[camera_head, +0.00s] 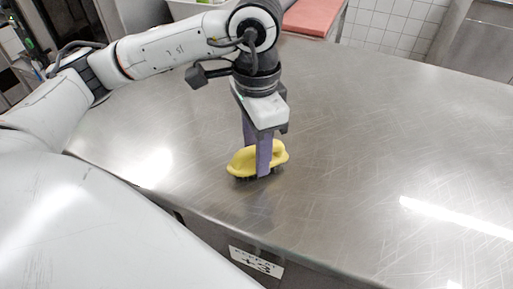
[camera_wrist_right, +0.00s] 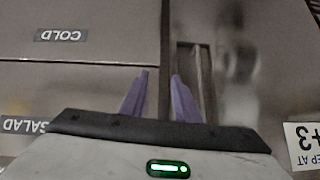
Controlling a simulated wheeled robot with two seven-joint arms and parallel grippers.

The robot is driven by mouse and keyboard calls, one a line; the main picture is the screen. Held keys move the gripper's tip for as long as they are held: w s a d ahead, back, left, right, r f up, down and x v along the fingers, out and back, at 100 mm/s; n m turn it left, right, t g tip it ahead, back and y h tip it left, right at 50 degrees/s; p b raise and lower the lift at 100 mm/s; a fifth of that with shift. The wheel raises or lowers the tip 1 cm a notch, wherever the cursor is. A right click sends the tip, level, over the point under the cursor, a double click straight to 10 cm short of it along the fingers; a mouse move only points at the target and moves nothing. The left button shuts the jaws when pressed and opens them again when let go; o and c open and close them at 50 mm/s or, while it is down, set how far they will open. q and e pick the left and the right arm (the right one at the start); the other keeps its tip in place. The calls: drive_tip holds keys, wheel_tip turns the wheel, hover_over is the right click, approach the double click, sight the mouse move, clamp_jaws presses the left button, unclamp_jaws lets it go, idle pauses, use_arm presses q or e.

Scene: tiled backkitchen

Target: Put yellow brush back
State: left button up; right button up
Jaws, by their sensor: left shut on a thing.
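The yellow brush (camera_head: 243,161) is on or just above the steel table near its front edge, bristles down; I cannot tell whether the bristles touch the top. My left gripper (camera_head: 257,160) points down from above and is shut on the brush, one purple finger in front of its body. In the right wrist view my right gripper (camera_wrist_right: 158,100) shows two purple fingers apart with nothing between them. It is in front of drawer or cabinet fronts. The right gripper is not in the head view.
The steel table (camera_head: 370,130) is wide and bare around the brush. A red board (camera_head: 312,17) lies at the back. A label (camera_head: 256,262) is on the table's front side. Fronts with a COLD label (camera_wrist_right: 61,35) face my right wrist.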

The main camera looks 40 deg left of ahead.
use_arm(q)
drive_tip(key=shift+f, duration=0.3)
drive_tip(key=o, duration=1)
drive_tip(key=shift+r, duration=0.15)
drive_tip(key=shift+r, duration=0.6)
wheel_tip(320, 180, up, 11)
drive_tip(key=shift+r+p, duration=0.1)
drive_tip(key=shift+p, duration=0.8)
